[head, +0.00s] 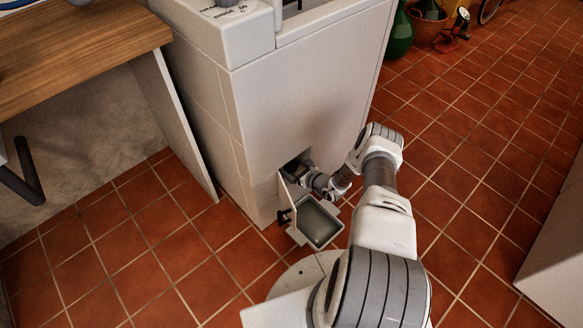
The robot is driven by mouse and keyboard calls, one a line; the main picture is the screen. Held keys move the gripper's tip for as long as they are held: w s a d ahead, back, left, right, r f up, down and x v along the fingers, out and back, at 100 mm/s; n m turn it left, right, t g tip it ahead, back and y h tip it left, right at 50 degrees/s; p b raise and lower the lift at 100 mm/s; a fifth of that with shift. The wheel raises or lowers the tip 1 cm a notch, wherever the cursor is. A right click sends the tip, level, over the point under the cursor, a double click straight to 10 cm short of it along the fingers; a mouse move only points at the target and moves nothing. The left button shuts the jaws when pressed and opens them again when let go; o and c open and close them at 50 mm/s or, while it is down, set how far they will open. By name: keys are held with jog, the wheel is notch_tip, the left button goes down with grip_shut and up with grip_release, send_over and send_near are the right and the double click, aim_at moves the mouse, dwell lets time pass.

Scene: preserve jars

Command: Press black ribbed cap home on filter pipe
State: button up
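My gripper (308,177) reaches into a small dark opening (291,166) low on the front of the white machine (290,110). Its fingertips are at or inside the opening, too small and shaded to tell whether they are open or shut. The black ribbed cap and the filter pipe cannot be made out; the opening's inside is mostly hidden by shadow and my gripper. A small white flap (287,196) stands open below the opening, with a small dark piece (284,216) at its outer side.
A grey-green tray with a pale rim (296,236) sits in front of the opening, below my wrist. A wooden counter (80,48) with a white side panel stands left. Green jars and a basket (425,30) stand at the back.

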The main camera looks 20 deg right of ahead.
jog(key=shift+s, duration=0.1)
jog(key=p+v, duration=0.6)
jog(key=v, duration=1.1)
jog(key=shift+s+d, duration=0.15)
jog(key=shift+d, duration=0.05)
